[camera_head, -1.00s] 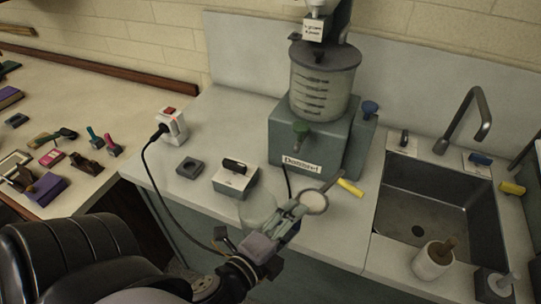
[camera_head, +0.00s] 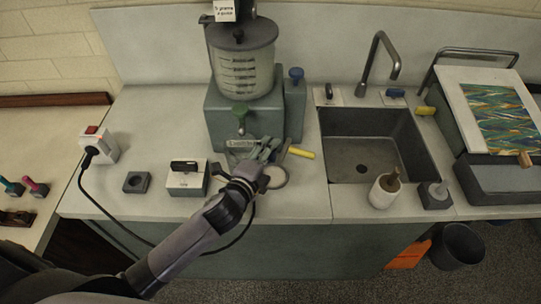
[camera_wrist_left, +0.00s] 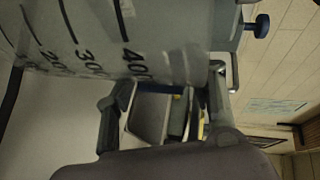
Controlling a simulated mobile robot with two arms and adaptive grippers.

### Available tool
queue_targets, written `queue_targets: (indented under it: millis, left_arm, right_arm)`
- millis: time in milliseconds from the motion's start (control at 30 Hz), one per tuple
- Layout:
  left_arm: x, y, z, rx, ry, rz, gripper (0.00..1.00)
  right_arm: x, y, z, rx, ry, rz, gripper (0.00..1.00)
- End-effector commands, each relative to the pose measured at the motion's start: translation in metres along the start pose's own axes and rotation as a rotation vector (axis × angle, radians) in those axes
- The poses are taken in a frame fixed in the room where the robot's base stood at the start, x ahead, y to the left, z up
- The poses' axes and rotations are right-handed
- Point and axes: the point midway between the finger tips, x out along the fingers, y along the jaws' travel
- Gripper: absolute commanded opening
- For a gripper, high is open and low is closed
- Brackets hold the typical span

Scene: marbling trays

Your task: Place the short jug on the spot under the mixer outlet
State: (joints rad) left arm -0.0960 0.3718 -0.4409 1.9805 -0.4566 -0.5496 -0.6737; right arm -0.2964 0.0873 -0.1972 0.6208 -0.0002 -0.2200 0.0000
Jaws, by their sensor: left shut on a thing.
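The short jug (camera_wrist_left: 100,40) is clear, with dark measuring marks, and fills the upper left of the left wrist view. My left gripper (camera_head: 258,150) is shut on it, just in front of the mixer (camera_head: 215,120). In the head view the clear jug is hard to make out. The spot under the outlet cannot be made out, and I cannot tell whether the jug touches the counter. My right gripper is not in view.
A pale round piece (camera_head: 275,178) lies right beside my gripper, with a yellow stick (camera_head: 301,152) nearby. The sink (camera_head: 350,130) is to the right.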

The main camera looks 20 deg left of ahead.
Motion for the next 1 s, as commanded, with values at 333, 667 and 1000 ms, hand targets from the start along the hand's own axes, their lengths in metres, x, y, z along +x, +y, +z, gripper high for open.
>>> queue_targets:
  millis: [333, 667, 1000]
  left_arm:
    - [0.017, 0.025, 0.002, -0.003, -0.001, 0.004, 0.07]
    - [0.019, 0.032, 0.003, 0.000, 0.001, 0.000, 0.07]
    - [0.019, 0.034, 0.004, 0.000, 0.001, 0.002, 0.65]
  right_arm:
    - [-0.006, -0.009, -0.001, 0.000, 0.000, -0.011, 0.40]
    - [-0.006, -0.013, 0.001, 0.001, -0.002, -0.016, 0.40]
    - [-0.005, -0.008, 0.003, -0.001, -0.004, -0.009, 0.40]
